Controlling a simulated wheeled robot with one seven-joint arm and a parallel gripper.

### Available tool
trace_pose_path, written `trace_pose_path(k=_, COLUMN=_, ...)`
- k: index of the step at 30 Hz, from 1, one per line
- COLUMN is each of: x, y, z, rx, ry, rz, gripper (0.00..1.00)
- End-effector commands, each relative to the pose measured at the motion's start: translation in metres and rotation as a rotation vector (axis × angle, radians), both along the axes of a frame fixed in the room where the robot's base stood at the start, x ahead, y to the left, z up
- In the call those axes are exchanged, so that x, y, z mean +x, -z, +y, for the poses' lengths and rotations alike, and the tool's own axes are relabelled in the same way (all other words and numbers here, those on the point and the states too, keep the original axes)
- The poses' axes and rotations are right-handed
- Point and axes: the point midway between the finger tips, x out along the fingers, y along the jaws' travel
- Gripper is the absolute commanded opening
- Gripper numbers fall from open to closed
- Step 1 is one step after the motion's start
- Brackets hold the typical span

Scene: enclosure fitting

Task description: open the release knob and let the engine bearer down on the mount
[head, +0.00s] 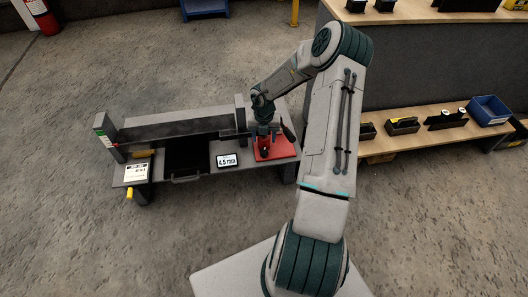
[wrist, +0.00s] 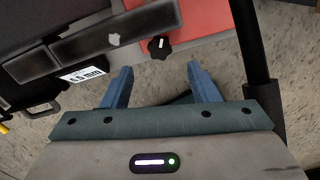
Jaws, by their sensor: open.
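The release knob (wrist: 159,47) is black and lobed with a white mark, at the edge of a red plate (wrist: 193,18) in the wrist view. My gripper (wrist: 160,68) is open, its two blue fingers apart and empty. The knob lies just beyond the fingertips, roughly centred between them; I see no contact. A long dark grey beam, apparently the engine bearer (head: 170,129), spans the bench in the head view; its dark end (wrist: 85,45) shows in the wrist view. In the head view my gripper (head: 263,133) is above the red plate (head: 284,150), and the knob cannot be made out.
A dark upright rod (wrist: 254,60) stands right of my fingers. Shelves (head: 440,133) stand at right.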

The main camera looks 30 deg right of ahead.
Motion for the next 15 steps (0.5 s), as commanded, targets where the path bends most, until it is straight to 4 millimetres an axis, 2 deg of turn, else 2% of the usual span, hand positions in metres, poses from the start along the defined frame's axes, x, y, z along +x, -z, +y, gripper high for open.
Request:
trace_pose_path(k=1, x=0.0, y=0.018, z=0.0, rx=0.001, ry=0.0, rz=0.002, gripper=0.54)
trace_pose_path(k=6, x=0.0, y=0.05, z=0.001, rx=0.0, ry=-0.001, rz=0.001, gripper=0.54)
trace_pose_path(k=10, x=0.0, y=0.066, z=0.0, rx=0.0, ry=-0.002, rz=-0.001, gripper=0.54)
trace_pose_path(k=15, x=0.0, y=0.076, z=0.0, rx=0.0, ry=-0.001, rz=-0.001, gripper=0.54)
